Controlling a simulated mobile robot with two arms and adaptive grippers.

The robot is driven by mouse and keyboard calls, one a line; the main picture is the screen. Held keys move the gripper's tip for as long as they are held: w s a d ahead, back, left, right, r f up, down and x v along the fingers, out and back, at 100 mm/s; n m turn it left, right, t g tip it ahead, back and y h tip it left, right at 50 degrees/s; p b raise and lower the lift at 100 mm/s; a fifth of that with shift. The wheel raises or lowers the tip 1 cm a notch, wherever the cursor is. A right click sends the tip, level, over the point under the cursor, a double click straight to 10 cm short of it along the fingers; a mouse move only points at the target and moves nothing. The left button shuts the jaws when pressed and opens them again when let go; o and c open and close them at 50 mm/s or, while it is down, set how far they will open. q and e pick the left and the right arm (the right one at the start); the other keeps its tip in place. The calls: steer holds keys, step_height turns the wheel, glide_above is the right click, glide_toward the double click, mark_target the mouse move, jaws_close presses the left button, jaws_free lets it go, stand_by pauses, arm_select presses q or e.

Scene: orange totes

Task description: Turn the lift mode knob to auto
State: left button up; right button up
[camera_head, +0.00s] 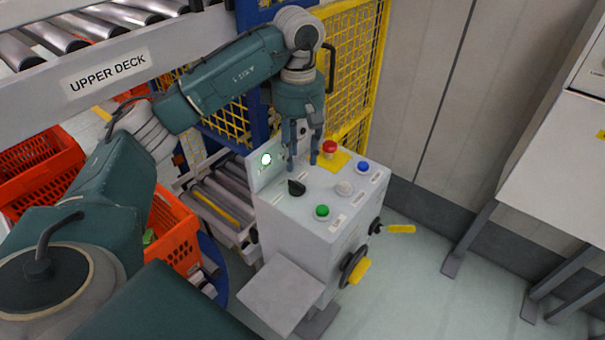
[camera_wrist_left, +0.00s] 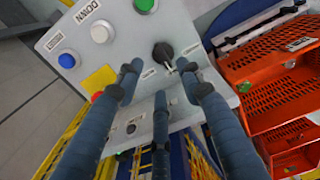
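The black lift mode knob (camera_head: 296,188) sits on the top of the grey control box (camera_head: 278,225), near its left edge. It also shows in the left wrist view (camera_wrist_left: 163,52), with a small white mark on its lower side and white labels beside it, too small to read. My left gripper (camera_head: 302,165) hangs over the box top, fingers pointing down, just behind the knob in the head view. In the left wrist view its fingers (camera_wrist_left: 160,80) are spread with nothing between them, and the knob lies just past the fingertips, apparently untouched. My right gripper is out of view.
On the box are a red button (camera_head: 330,147) on a yellow plate, a blue button (camera_head: 363,167), a white button (camera_head: 344,188) and a green button (camera_head: 322,211). A yellow mesh fence (camera_head: 355,70) stands behind. Orange totes (camera_head: 172,232) and rollers (camera_head: 220,200) lie left.

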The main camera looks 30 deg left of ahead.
mark_target(299, 182)
arm_select(q)
step_height(299, 182, down, 5)
steer(key=shift+s+p, duration=0.15)
steer(key=shift+p, duration=0.75)
step_height(299, 182, down, 3)
steer(key=shift+f+p, duration=0.2)
steer(key=shift+p, duration=0.2)
steer(key=shift+w, duration=0.2)
jaws_close()
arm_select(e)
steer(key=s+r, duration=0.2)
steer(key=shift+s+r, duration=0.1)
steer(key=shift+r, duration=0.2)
